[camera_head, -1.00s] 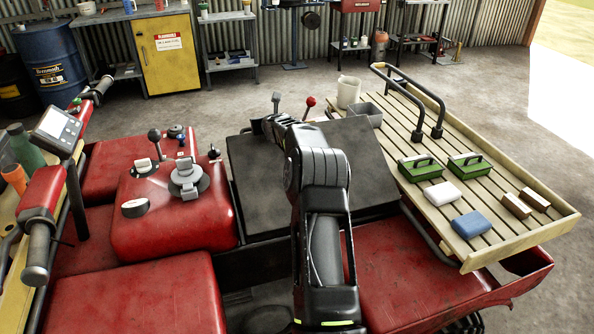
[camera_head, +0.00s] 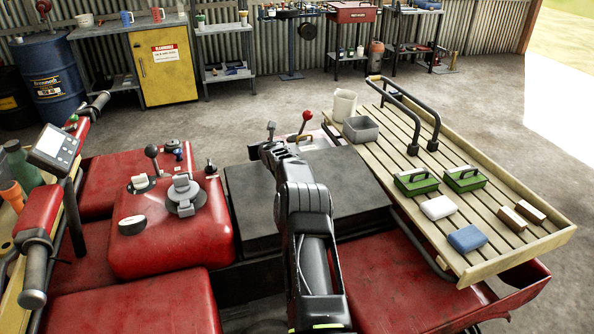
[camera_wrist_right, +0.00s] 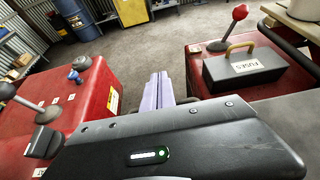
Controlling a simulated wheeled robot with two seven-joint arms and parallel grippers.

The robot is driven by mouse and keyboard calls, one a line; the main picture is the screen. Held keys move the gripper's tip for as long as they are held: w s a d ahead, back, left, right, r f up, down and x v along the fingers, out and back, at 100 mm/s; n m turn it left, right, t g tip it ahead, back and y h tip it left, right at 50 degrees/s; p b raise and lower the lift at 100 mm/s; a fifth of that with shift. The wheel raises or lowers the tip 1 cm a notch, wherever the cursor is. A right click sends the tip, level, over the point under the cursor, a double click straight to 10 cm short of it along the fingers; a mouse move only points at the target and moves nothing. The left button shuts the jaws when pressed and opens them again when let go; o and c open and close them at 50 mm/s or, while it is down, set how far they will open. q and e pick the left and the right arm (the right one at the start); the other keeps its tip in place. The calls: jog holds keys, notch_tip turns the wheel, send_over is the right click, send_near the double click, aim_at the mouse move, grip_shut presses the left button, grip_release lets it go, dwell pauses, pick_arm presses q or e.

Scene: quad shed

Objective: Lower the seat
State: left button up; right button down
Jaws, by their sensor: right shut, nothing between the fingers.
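The seat (camera_head: 350,195) is a flat black panel in the middle of the red quad in the head view. It lies about level, and my right arm hides part of it. My right gripper (camera_head: 270,131) is just past the seat's far edge, shut and empty; I cannot tell whether it touches the seat. In the right wrist view its pale fingers (camera_wrist_right: 161,90) are together, pointing away over the floor. My left gripper is not in view.
A grey box labelled FUSES (camera_wrist_right: 255,66) and a red-knobbed lever (camera_head: 305,121) stand beyond the seat. The red tank (camera_head: 170,235) is to the left. A slatted rack (camera_head: 480,215) with green boxes and a grey bin (camera_head: 361,130) is at right.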

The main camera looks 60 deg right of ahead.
notch_tip(320, 180, up, 14)
jog(key=p, duration=0.5)
jog(key=shift+w+d, duration=0.15)
jog(key=shift+w, duration=0.1)
jog(key=shift+f, duration=0.1)
